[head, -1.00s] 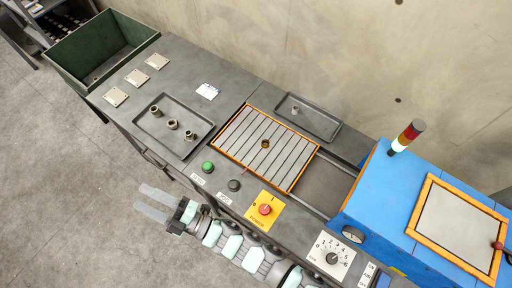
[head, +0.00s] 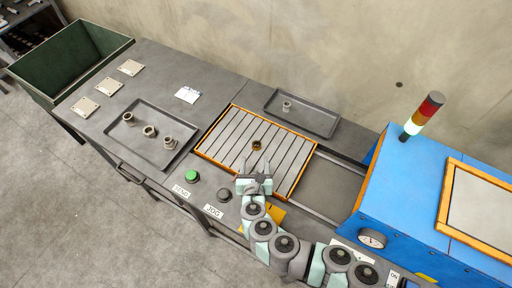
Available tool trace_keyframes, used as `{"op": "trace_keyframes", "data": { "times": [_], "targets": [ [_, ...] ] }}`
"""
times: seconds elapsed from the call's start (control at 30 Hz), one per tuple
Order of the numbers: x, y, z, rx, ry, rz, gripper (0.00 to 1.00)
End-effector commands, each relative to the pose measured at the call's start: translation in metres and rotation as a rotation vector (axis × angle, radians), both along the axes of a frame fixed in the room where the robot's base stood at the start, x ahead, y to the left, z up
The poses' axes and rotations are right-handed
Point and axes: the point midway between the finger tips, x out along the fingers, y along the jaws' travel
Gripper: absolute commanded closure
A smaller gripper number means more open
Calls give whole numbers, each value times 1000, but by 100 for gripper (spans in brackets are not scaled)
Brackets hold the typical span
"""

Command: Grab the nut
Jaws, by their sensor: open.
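A small brownish ring-shaped part that looks like a nut (head: 256,145) sits near the middle of the slatted plate (head: 222,138) with an orange border. My gripper (head: 255,164) is over the near edge of this plate, with its fingers apart and pointing toward the ring part. Nothing shows between the fingers, and the ring part lies a short way beyond their tips. Several similar metal pieces lie in trays. I cannot tell from this view how high my gripper is above the plate.
The left dark tray (head: 153,157) holds three metal pieces, and the back tray (head: 308,119) holds one piece (head: 287,106). Green (head: 193,175) and black (head: 223,195) buttons are left of my gripper. A blue machine (head: 415,175) with a signal light (head: 423,116) stands at right.

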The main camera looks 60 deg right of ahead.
Motion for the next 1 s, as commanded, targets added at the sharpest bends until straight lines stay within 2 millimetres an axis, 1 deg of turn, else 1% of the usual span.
{"op": "trace_keyframes", "data": {
  "times": [0.13, 0.23, 0.47, 0.6, 0.7, 0.83, 1.0],
  "targets": [
    [7, -17, -10, 5, -1, -3, 42],
    [15, -30, -13, 3, -7, 0, 42],
    [19, -47, -21, 5, -5, 0, 42],
    [22, -67, -27, 7, -8, -5, 42],
    [27, -77, -31, 5, -7, 1, 42],
    [31, -85, -35, 7, -6, -1, 42],
    [32, -86, -36, 6, -5, 4, 42]
  ]
}}
